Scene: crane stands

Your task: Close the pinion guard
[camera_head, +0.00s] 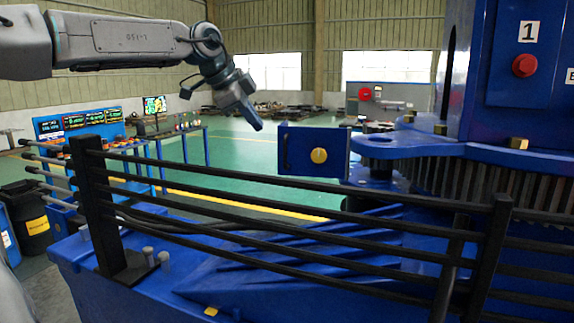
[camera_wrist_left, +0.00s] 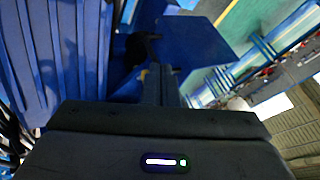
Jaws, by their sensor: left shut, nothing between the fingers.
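The pinion guard (camera_head: 300,165) is a blue flat panel with a round yellow knob and a dark handle on its left side. It stands out to the left of the blue machine's pinion housing, so it looks swung open. In the left wrist view a blue panel (camera_wrist_left: 196,42), likely the guard, shows at the top. My left gripper (camera_head: 257,123) is shut and empty, pointing down and right. In the head view it appears just above and left of the guard, with a gap between them. My right gripper is not in view.
A black railing (camera_head: 300,185) with several bars crosses the front. The blue machine (camera_head: 520,95) with a toothed rack and a red button (camera_head: 524,66) fills the right. A blue bench (camera_head: 85,125) with screens stands far left. The green floor behind is open.

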